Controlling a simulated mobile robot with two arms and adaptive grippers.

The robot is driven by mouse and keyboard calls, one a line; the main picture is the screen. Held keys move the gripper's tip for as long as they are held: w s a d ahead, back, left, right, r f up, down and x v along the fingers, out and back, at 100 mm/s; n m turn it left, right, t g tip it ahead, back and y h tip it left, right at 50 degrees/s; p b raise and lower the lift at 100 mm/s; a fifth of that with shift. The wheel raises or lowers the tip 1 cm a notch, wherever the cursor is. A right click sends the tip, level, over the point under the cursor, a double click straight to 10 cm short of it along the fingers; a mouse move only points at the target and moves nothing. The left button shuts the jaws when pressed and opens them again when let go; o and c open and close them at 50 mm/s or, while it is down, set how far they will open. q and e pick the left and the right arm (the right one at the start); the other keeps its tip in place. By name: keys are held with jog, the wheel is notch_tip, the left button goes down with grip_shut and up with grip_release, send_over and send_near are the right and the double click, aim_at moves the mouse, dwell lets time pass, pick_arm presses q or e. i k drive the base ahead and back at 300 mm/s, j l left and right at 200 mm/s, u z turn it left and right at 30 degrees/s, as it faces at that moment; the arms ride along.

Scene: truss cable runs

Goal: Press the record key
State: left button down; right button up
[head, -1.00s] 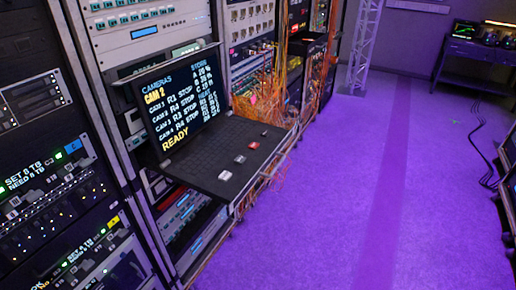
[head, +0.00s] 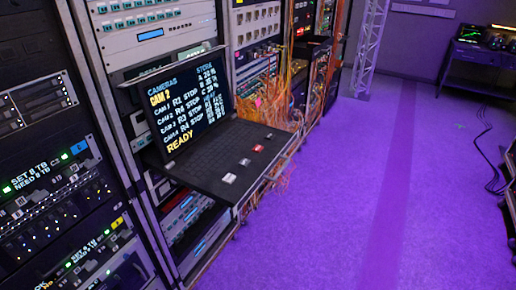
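A pull-out console drawer (head: 203,170) juts from the middle rack, with its screen (head: 186,110) tilted up behind it. The screen reads CAMERAS, CAM 2, several camera lines marked STOP, and READY. Along the drawer's right part lie several small keys in a row. One is a red key (head: 258,148); near it are a grey key (head: 245,161) and a whitish key (head: 229,178) closer to me. Any key labels are too small to read. Neither of my grippers is in view.
Equipment racks (head: 38,95) line the left side, and orange cables (head: 283,100) hang behind the drawer. A truss upright (head: 368,45) stands at the back. A table (head: 478,65) with gear is at the back right, and black cables (head: 486,150) lie below.

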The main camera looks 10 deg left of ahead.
aim_at(257, 148)
jog(key=i+l+u, duration=0.1)
jog(key=u, duration=0.35)
jog(key=l+u, duration=0.75)
jog(key=l, duration=1.5)
